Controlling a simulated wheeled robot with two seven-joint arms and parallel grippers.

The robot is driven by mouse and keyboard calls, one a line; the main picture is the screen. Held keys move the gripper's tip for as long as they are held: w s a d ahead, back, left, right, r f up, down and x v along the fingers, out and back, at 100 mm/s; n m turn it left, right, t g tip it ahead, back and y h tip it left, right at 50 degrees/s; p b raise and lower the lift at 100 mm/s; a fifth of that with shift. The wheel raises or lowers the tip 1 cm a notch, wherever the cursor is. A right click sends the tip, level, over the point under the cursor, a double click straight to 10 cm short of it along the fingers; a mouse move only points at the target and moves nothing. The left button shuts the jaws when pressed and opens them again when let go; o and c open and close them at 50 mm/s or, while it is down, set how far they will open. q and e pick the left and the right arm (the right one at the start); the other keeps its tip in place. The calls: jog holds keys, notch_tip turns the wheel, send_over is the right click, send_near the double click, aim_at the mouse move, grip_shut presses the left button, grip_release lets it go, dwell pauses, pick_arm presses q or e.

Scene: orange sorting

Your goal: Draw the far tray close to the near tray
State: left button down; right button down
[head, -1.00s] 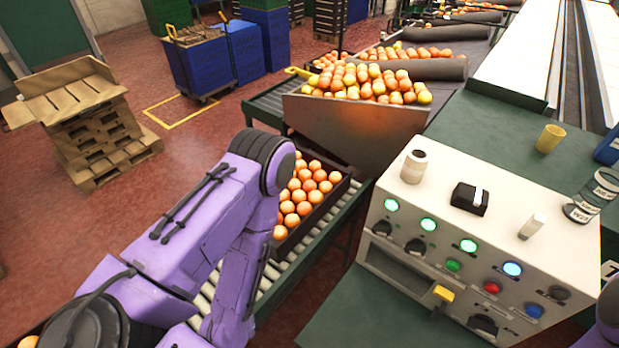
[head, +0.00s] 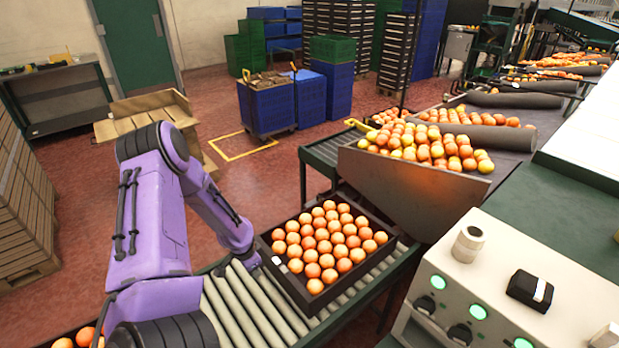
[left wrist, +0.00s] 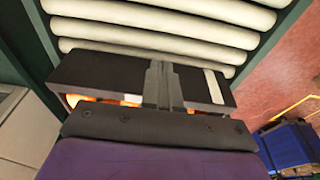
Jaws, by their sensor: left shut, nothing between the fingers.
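The far tray (head: 283,277) is a dark tray full of oranges on the roller conveyor, in the middle of the head view. Its dark end wall with a white label also shows in the left wrist view (left wrist: 95,72). The near tray (head: 46,344), with oranges, shows only in part at the bottom left of the head view. My left gripper (head: 252,266) is at the far tray's near left end, partly hidden by my wrist. In the left wrist view its fingers (left wrist: 160,75) are shut and empty against the view of that wall; contact is unclear. My right gripper is out of view.
Bare rollers (head: 245,308) lie between the two trays. A metal chute (head: 400,190) heaped with oranges stands beyond the far tray. A control box (head: 510,270) is at the right. Red floor with a cardboard stack is at the left.

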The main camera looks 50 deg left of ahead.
aim_at(310, 246)
pick_arm(q)
jog(key=w, duration=0.7)
jog(key=w+d, duration=0.1)
jog(key=w, duration=0.6)
jog(key=w+d, duration=0.1)
jog(key=w, duration=0.6)
jog(key=shift+w, duration=0.2)
jog(key=shift+f+p, duration=0.3)
jog(key=shift+p, duration=0.1)
jog(key=shift+f+b, duration=0.55)
jog(key=shift+b, duration=0.15)
jog(key=shift+s+r, duration=0.1)
jog(key=shift+s, duration=0.15)
